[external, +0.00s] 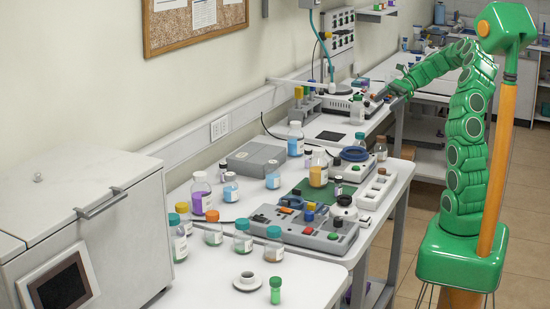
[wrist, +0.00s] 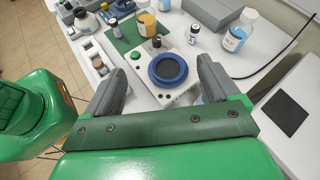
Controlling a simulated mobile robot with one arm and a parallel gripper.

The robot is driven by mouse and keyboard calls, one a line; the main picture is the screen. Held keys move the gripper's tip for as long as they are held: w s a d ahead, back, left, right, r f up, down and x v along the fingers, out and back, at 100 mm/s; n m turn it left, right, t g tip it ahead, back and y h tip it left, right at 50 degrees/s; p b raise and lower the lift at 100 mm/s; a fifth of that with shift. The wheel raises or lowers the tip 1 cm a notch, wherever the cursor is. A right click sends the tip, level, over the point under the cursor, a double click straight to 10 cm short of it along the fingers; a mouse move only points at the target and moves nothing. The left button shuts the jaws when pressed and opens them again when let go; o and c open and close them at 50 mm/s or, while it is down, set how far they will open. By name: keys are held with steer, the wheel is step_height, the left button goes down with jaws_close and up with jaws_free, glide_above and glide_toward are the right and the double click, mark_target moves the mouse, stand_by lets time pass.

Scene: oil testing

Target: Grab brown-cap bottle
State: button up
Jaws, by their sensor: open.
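A small clear bottle with a brown cap (external: 381,150) stands upright by the right edge of the white bench in the external view, just right of a device with a blue ring.
The blue-ring device (wrist: 168,69) stands close beyond the fingers. An amber-liquid bottle (external: 318,170) and a blue-liquid bottle (external: 295,140) stand to the left. A hotplate-like device (external: 340,102) is near my gripper. Several other bottles crowd the bench's near left.

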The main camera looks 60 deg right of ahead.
steer(key=s+d+f+m+t, duration=0.2)
steer(key=s+d+m, duration=0.1)
steer(key=d, duration=0.5)
glide_toward(381, 150)
steer(key=shift+w+d+f+h, duration=0.2)
steer(key=shift+w+f, duration=0.25)
steer(key=shift+w+d+f+h, duration=0.2)
steer(key=shift+w+f, duration=0.2)
steer(key=shift+w, duration=0.05)
steer(key=shift+w+a+f, duration=0.25)
steer(key=shift+a+f, duration=0.05)
steer(key=shift+f, duration=0.05)
steer(key=shift+r+x, duration=0.1)
steer(key=shift+x, duration=1.65)
steer(key=shift+r+x, duration=0.15)
steer(key=shift+x, duration=1.6)
steer(key=shift+w, duration=0.15)
steer(key=c, duration=1.2)
